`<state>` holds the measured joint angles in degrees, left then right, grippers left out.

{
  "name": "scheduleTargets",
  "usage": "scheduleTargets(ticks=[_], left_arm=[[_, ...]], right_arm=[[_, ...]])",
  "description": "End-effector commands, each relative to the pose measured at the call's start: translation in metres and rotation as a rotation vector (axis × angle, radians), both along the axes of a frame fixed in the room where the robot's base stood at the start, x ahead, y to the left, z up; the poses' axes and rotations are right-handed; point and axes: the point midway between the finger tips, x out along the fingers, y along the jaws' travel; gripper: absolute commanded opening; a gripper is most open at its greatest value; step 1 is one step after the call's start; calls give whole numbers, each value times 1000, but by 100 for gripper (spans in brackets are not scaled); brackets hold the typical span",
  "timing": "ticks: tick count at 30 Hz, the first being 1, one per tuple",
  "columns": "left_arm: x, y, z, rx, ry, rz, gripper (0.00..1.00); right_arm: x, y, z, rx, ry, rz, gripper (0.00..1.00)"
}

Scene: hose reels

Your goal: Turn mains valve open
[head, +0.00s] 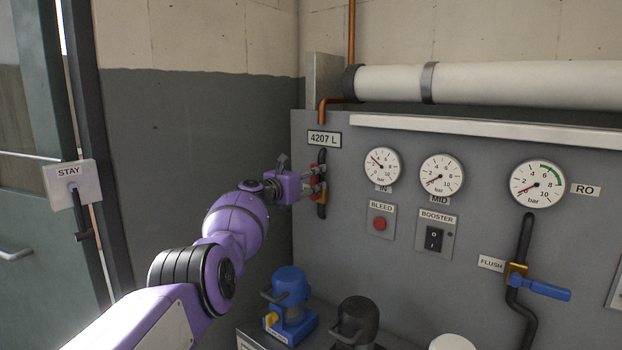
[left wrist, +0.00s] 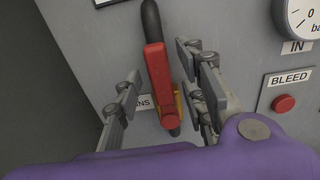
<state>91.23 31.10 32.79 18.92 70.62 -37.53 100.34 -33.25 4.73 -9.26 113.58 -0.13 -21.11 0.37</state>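The mains valve has a red handle (left wrist: 159,78) over a brass-coloured body (left wrist: 181,97) on a black vertical pipe (left wrist: 151,18). The handle lies roughly in line with the pipe. My left gripper (left wrist: 158,68) is open, one finger on each side of the handle, with visible gaps on both sides. In the head view the left gripper (head: 317,181) is at the valve, partly covering it. My right gripper is in neither view.
The panel carries an IN gauge (head: 382,166), a MID gauge (head: 441,175) and an RO gauge (head: 537,184). A red BLEED button (head: 379,224), a BOOSTER switch (head: 433,238) and a blue FLUSH handle (head: 540,288) sit below.

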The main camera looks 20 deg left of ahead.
Motion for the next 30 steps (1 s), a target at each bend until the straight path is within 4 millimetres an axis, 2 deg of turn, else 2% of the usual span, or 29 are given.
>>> scheduleTargets(ticks=[8, 14, 19, 30], left_arm=[[-4, 7, -1, 4, -1, 6, 38], [-15, 14, -1, 6, -3, 9, 38], [-30, 10, -1, 7, -1, 0, 38], [-80, 29, -1, 4, -1, 1, 38]], right_arm=[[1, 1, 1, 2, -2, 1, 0], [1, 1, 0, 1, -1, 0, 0], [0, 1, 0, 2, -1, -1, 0], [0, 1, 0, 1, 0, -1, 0]])
